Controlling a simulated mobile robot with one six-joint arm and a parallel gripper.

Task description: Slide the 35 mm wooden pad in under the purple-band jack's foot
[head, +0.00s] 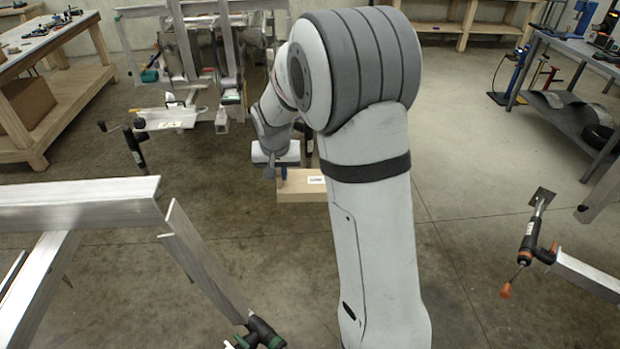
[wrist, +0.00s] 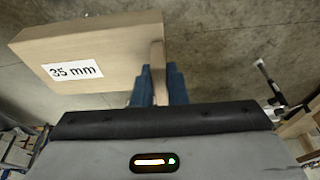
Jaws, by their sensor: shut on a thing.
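The wooden pad (head: 303,192) is a pale block, held above the floor beyond my arm in the head view. In the wrist view the pad (wrist: 95,50) carries a white "35 mm" label. My gripper (head: 283,173) is shut on one end of the pad; its blue fingers (wrist: 158,86) grip it in the wrist view. My arm hides part of the pad in the head view. I cannot make out a purple band on any jack. A dark jack (head: 135,148) stands at the left, and another dark upright part (head: 308,140) shows partly behind my arm.
An aluminium trailer frame (head: 80,208) fills the left foreground, with a green-marked jack (head: 262,332) at its lower end. A jack with an orange knob (head: 527,245) is at the right. Workbenches (head: 50,50) stand at the left back. Open concrete floor lies right of my arm.

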